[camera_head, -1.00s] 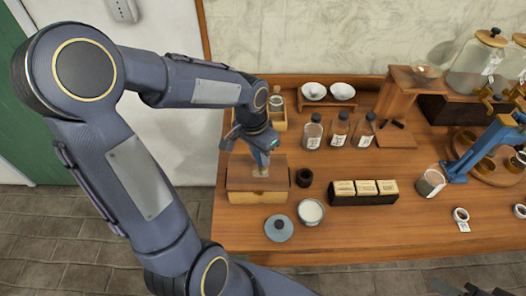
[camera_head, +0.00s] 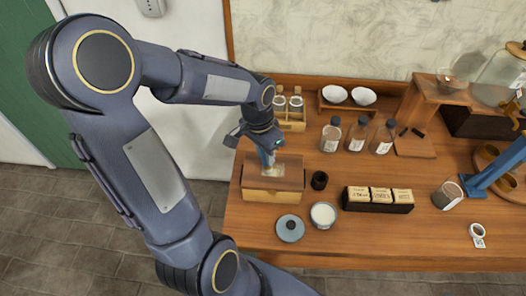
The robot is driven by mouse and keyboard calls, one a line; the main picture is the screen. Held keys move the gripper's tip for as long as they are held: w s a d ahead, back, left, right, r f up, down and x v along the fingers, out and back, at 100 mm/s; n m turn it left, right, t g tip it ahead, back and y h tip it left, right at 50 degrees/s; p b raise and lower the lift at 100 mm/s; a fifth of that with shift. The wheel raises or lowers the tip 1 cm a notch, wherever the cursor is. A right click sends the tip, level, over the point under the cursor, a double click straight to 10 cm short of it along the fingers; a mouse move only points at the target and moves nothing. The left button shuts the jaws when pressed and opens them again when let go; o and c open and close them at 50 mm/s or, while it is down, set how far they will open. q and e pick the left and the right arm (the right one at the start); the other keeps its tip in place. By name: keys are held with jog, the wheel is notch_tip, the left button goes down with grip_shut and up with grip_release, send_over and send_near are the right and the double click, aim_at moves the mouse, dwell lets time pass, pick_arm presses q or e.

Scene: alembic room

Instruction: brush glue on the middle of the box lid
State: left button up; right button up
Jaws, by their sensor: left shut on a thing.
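The box (camera_head: 268,196) stands near the table's front left edge, with a flat brown lid (camera_head: 292,183) on top. A pale patch shows around the middle of the lid. My left gripper (camera_head: 265,150) is over the lid, shut on a slim tool, apparently the brush (camera_head: 267,160), which points down at the pale patch. I cannot tell whether its tip touches the lid. An open jar of white stuff (camera_head: 323,213), likely the glue, stands in front to the right of the box. My right gripper is not in view.
A blue-grey round lid (camera_head: 289,228) lies left of the jar. A small dark cup (camera_head: 319,180) stands right of the box. A black holder with labelled blocks (camera_head: 378,198) lies further right. Several bottles (camera_head: 356,134) and a rack with white bowls (camera_head: 347,97) stand behind.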

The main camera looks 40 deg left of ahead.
pick_arm(q)
jog(key=shift+w+d+r, duration=0.1)
jog(key=shift+w+d, duration=0.4)
jog(key=shift+d, duration=0.35)
jog(key=shift+w+d, duration=0.5)
jog(key=shift+d, duration=0.3)
jog(key=shift+s+a, duration=0.65)
jog(key=shift+a, duration=0.35)
jog(key=shift+s+a, duration=0.6)
jog(key=shift+a, duration=0.4)
jog(key=shift+a, duration=0.1)
jog(key=shift+w+a, duration=0.35)
jog(key=shift+w, duration=0.3)
notch_tip(320, 180, up, 6)
jog(key=p, duration=0.5)
